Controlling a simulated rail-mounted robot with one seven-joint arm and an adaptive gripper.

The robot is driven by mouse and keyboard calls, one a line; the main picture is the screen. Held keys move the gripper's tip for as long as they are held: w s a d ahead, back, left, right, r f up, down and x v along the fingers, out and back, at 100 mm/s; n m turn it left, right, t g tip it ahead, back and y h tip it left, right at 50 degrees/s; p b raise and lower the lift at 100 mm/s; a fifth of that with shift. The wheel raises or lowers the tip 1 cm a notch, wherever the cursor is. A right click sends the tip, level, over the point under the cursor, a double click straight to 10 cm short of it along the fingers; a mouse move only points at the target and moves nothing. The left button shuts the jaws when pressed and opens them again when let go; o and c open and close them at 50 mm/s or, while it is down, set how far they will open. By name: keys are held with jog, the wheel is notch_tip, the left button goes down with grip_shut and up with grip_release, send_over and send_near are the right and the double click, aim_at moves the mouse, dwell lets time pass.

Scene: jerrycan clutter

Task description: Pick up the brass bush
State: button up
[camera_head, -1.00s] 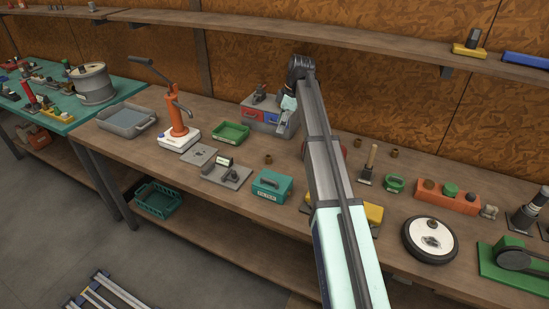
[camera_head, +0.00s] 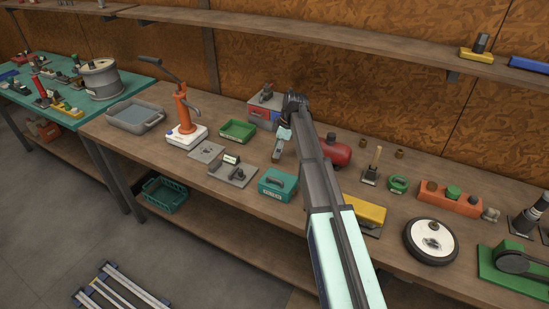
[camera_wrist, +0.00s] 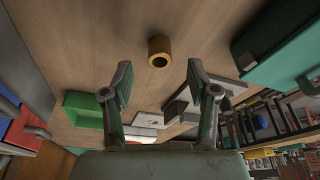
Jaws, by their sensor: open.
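A short brass-coloured bush (camera_wrist: 160,51) with a dark round bore stands on the wooden bench in the wrist view. My gripper (camera_wrist: 159,80) is open and empty, its two fingers apart on either side of the bush's line, with the bush beyond the tips. In the head view my gripper (camera_head: 278,153) hangs low over the middle of the bench, and I cannot make out this bush there; the gripper seems to cover it. Two similar small brownish pieces, one at the back (camera_head: 363,142) and one to its right (camera_head: 399,154), stand right of my arm.
A green tray (camera_head: 237,131), a grey plate with fittings (camera_head: 232,172) and a teal box (camera_head: 276,185) surround the gripper. A red and blue drawer unit (camera_head: 262,108) stands behind it. A red rounded object (camera_head: 339,153) is right of my arm.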

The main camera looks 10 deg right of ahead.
jog(key=p+x, duration=0.1)
jog(key=x, duration=0.3)
jog(key=shift+a, duration=0.1)
grip_shut()
jog(key=shift+r, duration=0.1)
